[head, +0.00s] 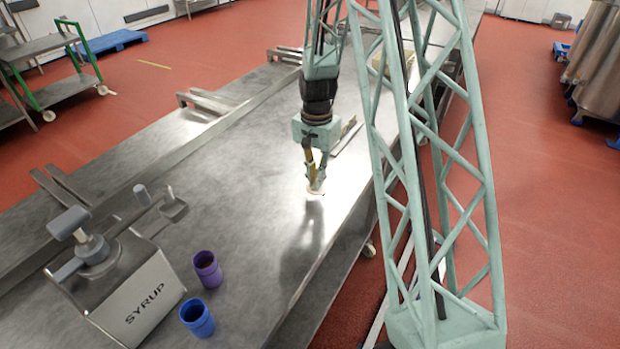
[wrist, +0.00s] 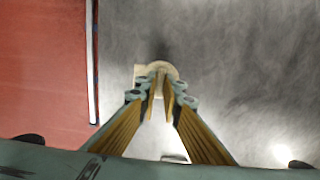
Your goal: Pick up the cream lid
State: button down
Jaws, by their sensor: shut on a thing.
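The cream lid (wrist: 158,69) shows in the wrist view at the fingertips, partly covered by them. In the head view the cream lid (head: 316,191) is a small pale disc at the tips of my gripper (head: 317,183). My gripper also shows in the wrist view (wrist: 160,84), its fingers close together and shut on the lid. The gripper points down over the metal table. I cannot tell whether the lid touches the table or is a little above it.
A purple cup (head: 208,270) and a blue cup (head: 197,318) stand on the metal table (head: 250,210), beside a syrup dispenser (head: 140,300) at the lower left. The table's edge (wrist: 94,60) is close on the left in the wrist view. The table between cups and gripper is clear.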

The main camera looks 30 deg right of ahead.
jog(key=s+d, duration=0.1)
jog(key=s, duration=0.3)
jog(key=s+d, duration=0.1)
jog(key=s, duration=0.3)
jog(key=s+d+r, duration=0.1)
jog(key=s, duration=0.3)
jog(key=shift+s+b, duration=0.25)
jog(key=shift+b, duration=0.15)
jog(key=shift+a+r, duration=0.1)
